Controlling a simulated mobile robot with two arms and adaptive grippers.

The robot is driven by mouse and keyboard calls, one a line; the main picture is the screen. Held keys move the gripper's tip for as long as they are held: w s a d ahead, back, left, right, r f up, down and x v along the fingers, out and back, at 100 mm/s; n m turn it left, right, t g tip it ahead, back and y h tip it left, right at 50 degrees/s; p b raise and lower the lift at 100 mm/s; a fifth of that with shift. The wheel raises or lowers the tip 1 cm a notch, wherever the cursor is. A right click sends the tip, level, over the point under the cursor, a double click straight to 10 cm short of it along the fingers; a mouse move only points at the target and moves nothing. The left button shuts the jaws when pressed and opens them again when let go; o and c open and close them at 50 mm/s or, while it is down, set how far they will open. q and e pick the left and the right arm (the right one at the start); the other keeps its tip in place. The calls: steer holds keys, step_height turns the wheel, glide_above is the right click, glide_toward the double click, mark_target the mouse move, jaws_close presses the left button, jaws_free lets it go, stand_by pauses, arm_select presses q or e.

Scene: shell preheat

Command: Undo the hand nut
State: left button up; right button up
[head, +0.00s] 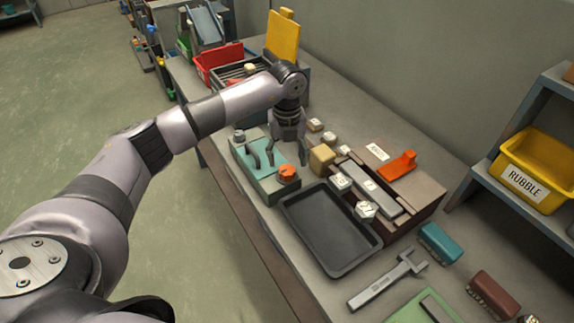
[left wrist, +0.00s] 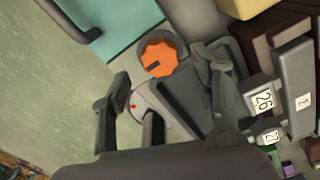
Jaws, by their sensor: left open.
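The orange hand nut (head: 288,172) is a lobed knob on a dark round base at the near right corner of the teal-topped fixture (head: 262,168). In the left wrist view the nut (left wrist: 157,60) shows a dark slot on its top. My left gripper (head: 287,154) points down, open and empty, just behind and above the nut in the head view. In the left wrist view its fingers (left wrist: 170,78) are spread, with the nut beyond and between their tips; they look apart from it. My right gripper is not in view.
A dark empty tray (head: 330,228) lies close in front of the fixture. To its right is a box with numbered blocks (head: 366,210) and an orange bracket (head: 398,165). A wrench (head: 387,280) lies nearer. A yellow RUBBLE bin (head: 535,170) sits on the right shelf.

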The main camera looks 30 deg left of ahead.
mark_target(287, 169)
arm_select(q)
step_height(287, 169, up, 8)
steer(key=shift+f, duration=0.2)
stand_by(0.4)
